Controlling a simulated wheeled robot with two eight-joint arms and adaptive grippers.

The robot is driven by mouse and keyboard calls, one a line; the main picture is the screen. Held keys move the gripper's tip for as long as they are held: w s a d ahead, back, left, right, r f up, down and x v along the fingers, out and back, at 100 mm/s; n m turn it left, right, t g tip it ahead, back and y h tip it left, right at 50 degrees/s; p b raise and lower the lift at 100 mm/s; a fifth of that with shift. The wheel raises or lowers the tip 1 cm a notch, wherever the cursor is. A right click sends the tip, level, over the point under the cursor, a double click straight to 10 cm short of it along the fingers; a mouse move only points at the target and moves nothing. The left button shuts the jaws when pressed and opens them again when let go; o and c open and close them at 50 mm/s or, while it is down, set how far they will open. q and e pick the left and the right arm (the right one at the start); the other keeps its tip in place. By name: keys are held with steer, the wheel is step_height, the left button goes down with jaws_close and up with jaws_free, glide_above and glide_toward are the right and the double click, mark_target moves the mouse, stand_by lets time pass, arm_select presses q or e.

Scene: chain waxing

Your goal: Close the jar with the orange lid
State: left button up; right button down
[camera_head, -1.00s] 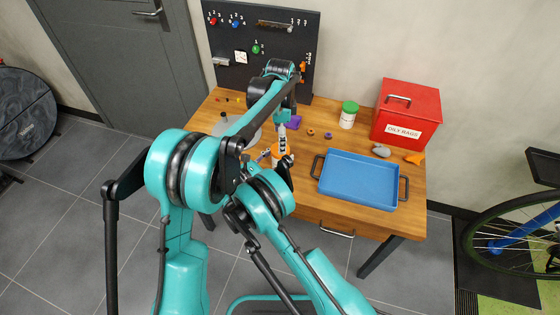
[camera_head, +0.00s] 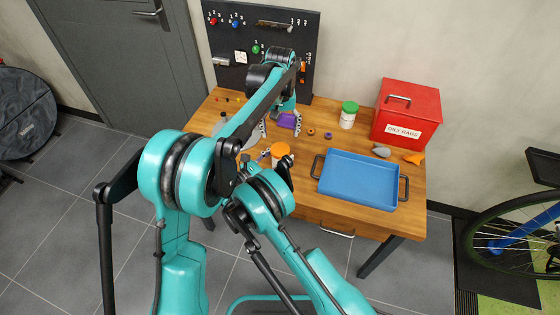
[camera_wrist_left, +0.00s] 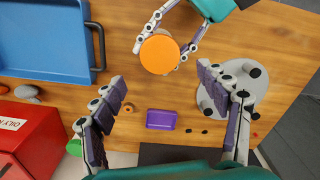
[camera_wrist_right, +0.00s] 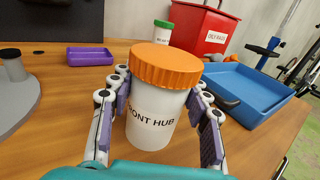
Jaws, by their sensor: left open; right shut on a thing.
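The white jar (camera_wrist_right: 150,118), labelled "FRONT HUB", stands upright on the table. The orange lid (camera_wrist_right: 167,65) sits level on its top; how tightly it is screwed I cannot tell. In the left wrist view the lid (camera_wrist_left: 160,54) is seen from above and hides the jar. My right gripper (camera_wrist_right: 160,88) is shut on the jar, with a finger on each side below the lid. My left gripper (camera_wrist_left: 162,76) is open and empty, its fingers spread and apart from the lid. In the head view it (camera_head: 281,126) hangs behind the jar (camera_head: 280,160).
A blue tray (camera_head: 340,188) lies right of the jar. A green-lidded jar (camera_head: 348,118) and a red oily-rags box (camera_head: 407,112) stand behind it. A purple dish (camera_wrist_left: 161,119) and a grey round stand (camera_wrist_left: 232,88) are near my left gripper. A tool board (camera_head: 270,45) rises behind.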

mark_target(280, 149)
arm_select(q)
steer(key=shift+n, duration=0.3)
steer(key=shift+f, duration=3.95)
steer(key=c, duration=1.2)
steer(key=o, duration=1.4)
steer(key=shift+c, duration=0.2)
